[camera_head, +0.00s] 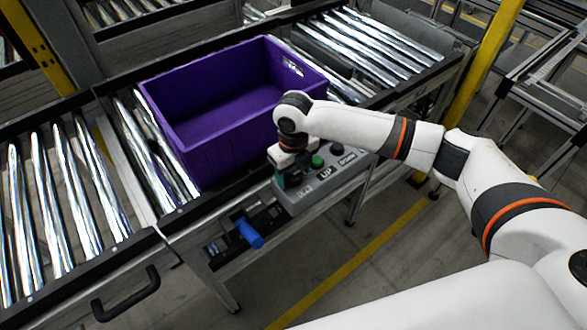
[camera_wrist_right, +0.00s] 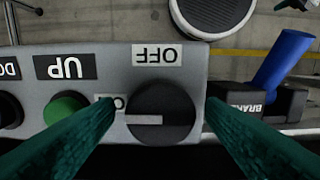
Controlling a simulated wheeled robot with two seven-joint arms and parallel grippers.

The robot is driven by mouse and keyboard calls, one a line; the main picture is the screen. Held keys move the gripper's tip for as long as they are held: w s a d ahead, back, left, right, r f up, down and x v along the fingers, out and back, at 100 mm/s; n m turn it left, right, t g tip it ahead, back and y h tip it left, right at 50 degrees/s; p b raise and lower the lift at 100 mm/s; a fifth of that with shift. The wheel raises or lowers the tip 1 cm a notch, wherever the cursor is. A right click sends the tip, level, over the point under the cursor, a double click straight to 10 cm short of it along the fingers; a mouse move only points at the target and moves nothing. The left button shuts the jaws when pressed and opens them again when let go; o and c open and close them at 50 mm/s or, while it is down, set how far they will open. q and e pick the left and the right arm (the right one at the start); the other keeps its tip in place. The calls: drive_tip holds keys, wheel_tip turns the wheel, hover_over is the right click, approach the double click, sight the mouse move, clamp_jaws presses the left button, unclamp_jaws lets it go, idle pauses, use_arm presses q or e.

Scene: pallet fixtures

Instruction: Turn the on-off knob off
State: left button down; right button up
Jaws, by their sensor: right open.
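The on-off knob (camera_wrist_right: 162,112) is a round black dial on the grey control box (camera_wrist_right: 220,60), seen in the right wrist view. Its white pointer line lies level and reaches to the left, near a label partly hidden by a finger. The OFF label (camera_wrist_right: 157,54) is above the knob and reads upside down. My right gripper (camera_wrist_right: 161,103) is open, with one teal finger on each side of the knob. I cannot tell whether they touch it. In the head view the right gripper (camera_head: 281,180) points down at the left end of the box. My left gripper is out of view.
A green button (camera_wrist_right: 66,108) with an UP label sits left of the knob. A blue handle (camera_head: 249,233) is beside the box. An empty purple crate (camera_head: 215,147) stands on the roller conveyor (camera_head: 70,190) behind it. Open floor lies in front.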

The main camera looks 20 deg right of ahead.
drive_tip(key=shift+f, duration=0.1)
drive_tip(key=c, duration=1)
drive_tip(key=shift+o, duration=0.2)
drive_tip(key=shift+r+m+p, duration=0.25)
drive_tip(key=shift+m+p, duration=1.15)
drive_tip(key=shift+p, duration=0.15)
drive_tip(key=m+p, duration=0.4)
drive_tip(key=m, duration=0.1)
drive_tip(key=m+p, duration=0.3)
drive_tip(key=m, duration=0.2)
drive_tip(key=shift+m+p, duration=0.3)
drive_tip(key=shift+m, duration=0.1)
drive_tip(key=m+p, duration=0.2)
drive_tip(key=m, duration=0.2)
drive_tip(key=shift+w+f, duration=0.1)
drive_tip(key=shift+m, duration=0.3)
drive_tip(key=o, duration=1)
drive_tip(key=shift+f, duration=0.1)
drive_tip(key=shift+c, duration=0.2)
